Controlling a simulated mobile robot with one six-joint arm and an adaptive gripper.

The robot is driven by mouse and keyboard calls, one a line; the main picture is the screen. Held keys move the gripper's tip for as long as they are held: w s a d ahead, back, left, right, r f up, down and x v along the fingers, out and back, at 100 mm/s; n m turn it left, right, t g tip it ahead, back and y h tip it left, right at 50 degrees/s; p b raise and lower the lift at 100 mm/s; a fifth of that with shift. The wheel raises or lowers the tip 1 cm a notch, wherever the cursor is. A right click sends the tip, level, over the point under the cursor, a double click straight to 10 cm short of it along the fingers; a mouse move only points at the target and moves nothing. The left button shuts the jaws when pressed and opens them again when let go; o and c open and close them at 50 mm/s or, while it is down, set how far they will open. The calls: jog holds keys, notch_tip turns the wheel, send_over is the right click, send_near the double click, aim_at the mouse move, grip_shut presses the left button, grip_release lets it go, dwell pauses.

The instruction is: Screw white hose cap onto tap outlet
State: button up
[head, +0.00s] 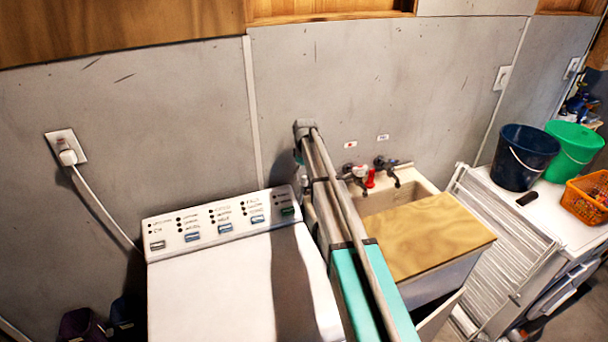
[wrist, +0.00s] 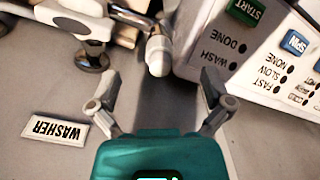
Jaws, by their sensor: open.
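In the wrist view my gripper (wrist: 158,90) is open, its two fingers spread with nothing between them. A small white rounded cap (wrist: 158,62) on a pale stem is just beyond the fingertips, close to the washer's control panel. It looks like the white hose cap, and I cannot tell what it joins. A pale metal tap fitting (wrist: 72,22) with a dark round end (wrist: 93,58) is at upper left, apart from my fingers. In the head view my arm hides the gripper and white cap. Taps (head: 386,166) and a red part (head: 370,178) show above the sink.
A "WASHER" label (wrist: 56,129) is on the wall. The washer (head: 215,275) stands left of my arm. A wooden board (head: 430,235) partly covers the sink (head: 400,193) on the right. A drying rack (head: 500,240), blue bucket (head: 520,158) and green bucket (head: 570,150) are farther right.

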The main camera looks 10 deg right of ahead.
jog(key=shift+f+b, duration=1.25)
jog(key=shift+f, duration=0.1)
jog(key=shift+c, duration=0.3)
grip_shut()
dwell(1.1)
dwell(0.5)
jog(key=m, duration=0.4)
jog(key=shift+c, duration=1)
grip_release()
jog(key=shift+m, duration=0.3)
